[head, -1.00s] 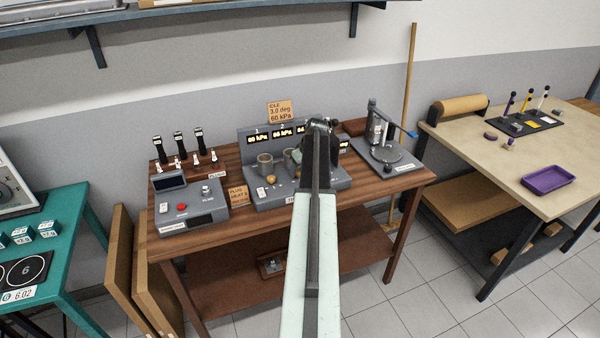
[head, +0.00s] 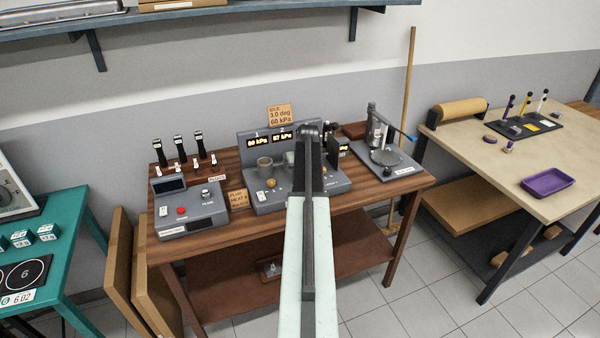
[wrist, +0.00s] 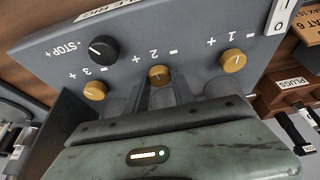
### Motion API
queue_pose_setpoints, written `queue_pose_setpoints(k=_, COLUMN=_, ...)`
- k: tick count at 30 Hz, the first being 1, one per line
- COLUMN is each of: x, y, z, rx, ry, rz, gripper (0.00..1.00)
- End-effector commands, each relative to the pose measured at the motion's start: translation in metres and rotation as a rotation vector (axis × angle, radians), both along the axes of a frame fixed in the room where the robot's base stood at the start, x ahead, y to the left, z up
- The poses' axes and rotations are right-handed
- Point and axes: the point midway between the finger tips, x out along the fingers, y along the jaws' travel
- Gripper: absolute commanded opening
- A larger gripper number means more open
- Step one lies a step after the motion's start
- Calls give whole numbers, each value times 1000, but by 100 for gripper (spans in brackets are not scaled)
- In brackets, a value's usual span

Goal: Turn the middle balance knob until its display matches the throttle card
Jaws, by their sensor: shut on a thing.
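The balance rig (head: 262,203) stands on the wooden bench. The throttle card (head: 279,115) above it reads IDLE, 3.0 deg, 60 kPa. Display 1 (head: 258,142) reads 60 kPa. Display 2 (head: 283,137) appears to read 57 kPa, its first digit small. My arm hides the third display in the head view. In the wrist view the brass middle knob (wrist: 159,75) is marked 2, between knob 3 (wrist: 95,90) and knob 1 (wrist: 233,60). My gripper (wrist: 158,92) is shut on the middle knob. The black STOP knob (wrist: 102,47) is nearby.
A grey box with a red button (head: 182,211) sits left of the rig. A press-like stand (head: 385,158) is to its right. A beige table (head: 490,150) with a purple tray (head: 548,182) stands further right, a teal table (head: 75,225) at left.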

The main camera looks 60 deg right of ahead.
Motion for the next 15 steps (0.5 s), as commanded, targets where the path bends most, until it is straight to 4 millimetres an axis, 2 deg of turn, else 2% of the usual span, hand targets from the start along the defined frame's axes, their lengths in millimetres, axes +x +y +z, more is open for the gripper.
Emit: queue_pose_setpoints(k=15, x=1, y=3, z=-1, rx=1, ry=6, rz=-462, gripper=0)
